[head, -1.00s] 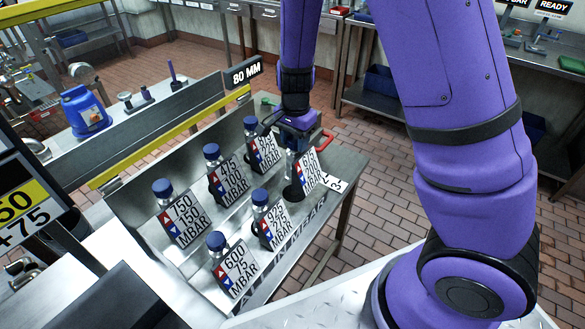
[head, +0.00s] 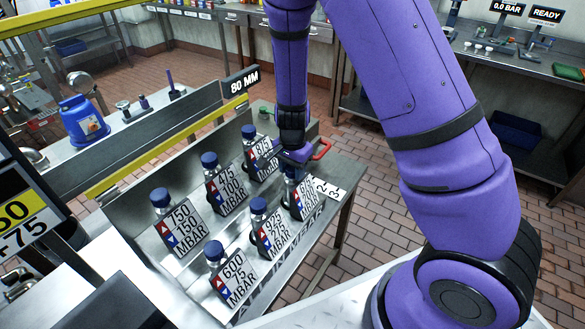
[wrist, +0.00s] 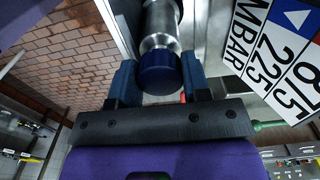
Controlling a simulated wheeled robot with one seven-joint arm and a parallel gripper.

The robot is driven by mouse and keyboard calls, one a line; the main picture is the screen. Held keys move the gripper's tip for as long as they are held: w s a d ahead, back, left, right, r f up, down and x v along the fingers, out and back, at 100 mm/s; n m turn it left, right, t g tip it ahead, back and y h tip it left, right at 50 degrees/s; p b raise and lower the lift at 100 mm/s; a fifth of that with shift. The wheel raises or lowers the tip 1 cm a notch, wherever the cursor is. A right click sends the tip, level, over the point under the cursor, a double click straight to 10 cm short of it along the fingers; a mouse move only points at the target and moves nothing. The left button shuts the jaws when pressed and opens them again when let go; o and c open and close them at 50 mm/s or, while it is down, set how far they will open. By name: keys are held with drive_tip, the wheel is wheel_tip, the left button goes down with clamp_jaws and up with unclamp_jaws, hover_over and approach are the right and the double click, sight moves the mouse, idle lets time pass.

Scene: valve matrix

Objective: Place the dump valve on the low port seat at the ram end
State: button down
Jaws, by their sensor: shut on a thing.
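My gripper (head: 293,158) is shut around the blue-capped neck of a silver valve at the right end of the sloped steel rack (head: 125,215). In the wrist view the blue cap (wrist: 160,72) sits between the two fingers of my gripper (wrist: 160,85). The held valve's white card (head: 303,200) faces the front, its figures partly hidden. No label in view names the dump valve or the ram end.
Several other blue-capped valves with cards stand close by, such as the 925 valve (head: 259,208) in front and the 875 valve (head: 249,133) behind. A yellow rail (head: 160,150) and the 80 MM sign (head: 241,80) border the back. Open brick floor (head: 385,200) lies right.

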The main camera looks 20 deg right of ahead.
drive_tip(key=c, duration=0.6)
unclamp_jaws()
wheel_tip(320, 180, up, 13)
drive_tip(key=s+d+r+n+t+y, duration=0.1)
drive_tip(key=s+d+r+n, duration=0.15)
drive_tip(key=s+r, duration=0.4)
drive_tip(key=s+d+r+n+t+y, duration=0.1)
drive_tip(key=s+r+n, duration=0.25)
drive_tip(key=r, duration=0.55)
drive_tip(key=s+d+r+n+t, duration=0.1)
drive_tip(key=s+r, duration=0.1)
drive_tip(key=s, duration=0.3)
drive_tip(key=s+d+r+n+t+h, duration=0.1)
drive_tip(key=s+r+n, duration=0.1)
drive_tip(key=s, duration=0.3)
drive_tip(key=s+d+r+n+t+h, duration=0.1)
drive_tip(key=s+r+n, duration=0.1)
drive_tip(key=s+r, duration=0.2)
drive_tip(key=shift+s+d, duration=0.2)
drive_tip(key=shift+s, duration=0.35)
